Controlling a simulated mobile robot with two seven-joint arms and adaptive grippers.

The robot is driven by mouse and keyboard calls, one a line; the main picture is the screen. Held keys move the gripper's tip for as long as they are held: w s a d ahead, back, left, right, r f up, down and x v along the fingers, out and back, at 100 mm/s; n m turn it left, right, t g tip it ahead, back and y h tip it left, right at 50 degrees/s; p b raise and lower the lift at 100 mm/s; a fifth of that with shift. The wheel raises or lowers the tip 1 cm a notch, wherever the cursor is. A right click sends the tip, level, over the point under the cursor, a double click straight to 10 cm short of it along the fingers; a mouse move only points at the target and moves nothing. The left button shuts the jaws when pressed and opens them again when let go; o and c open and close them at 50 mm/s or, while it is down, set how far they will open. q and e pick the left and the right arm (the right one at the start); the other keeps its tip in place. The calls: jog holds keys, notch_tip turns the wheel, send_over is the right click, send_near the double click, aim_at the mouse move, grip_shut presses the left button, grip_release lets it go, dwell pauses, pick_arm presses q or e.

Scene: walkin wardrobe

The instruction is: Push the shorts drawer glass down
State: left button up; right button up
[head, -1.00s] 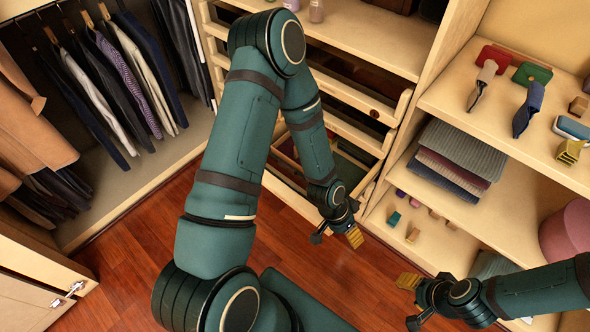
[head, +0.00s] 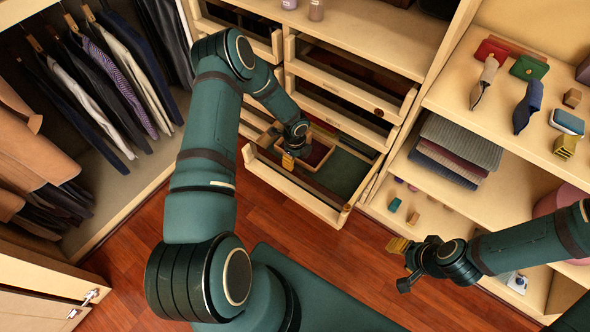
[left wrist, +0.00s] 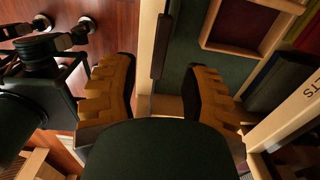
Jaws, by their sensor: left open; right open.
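The drawer unit stands at the back centre in the head view. Its lowest visible drawer (head: 290,193) is pulled out and shows a green-lined interior with a wooden divider box. I cannot read which drawer is the shorts drawer, and no glass pane can be made out clearly. My left gripper (head: 289,160) is open at this drawer's left front part. In the left wrist view, its yellow fingers (left wrist: 158,75) are apart around the pale drawer front edge (left wrist: 148,45); contact cannot be told. My right gripper (head: 402,266) is open and empty over the floor at the right.
A drawer front at right in the left wrist view bears lettering ending "LTS" (left wrist: 300,92). Shelves with folded clothes (head: 455,150) stand at right. Hanging jackets (head: 110,80) are at left. Wooden floor (head: 200,260) is free before the drawers.

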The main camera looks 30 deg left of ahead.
aim_at(295, 166)
pick_arm(q)
notch_tip(295, 166, down, 7)
jog(key=shift+f+b, duration=0.1)
jog(key=shift+b, duration=0.3)
jog(key=shift+o, duration=0.3)
grip_shut()
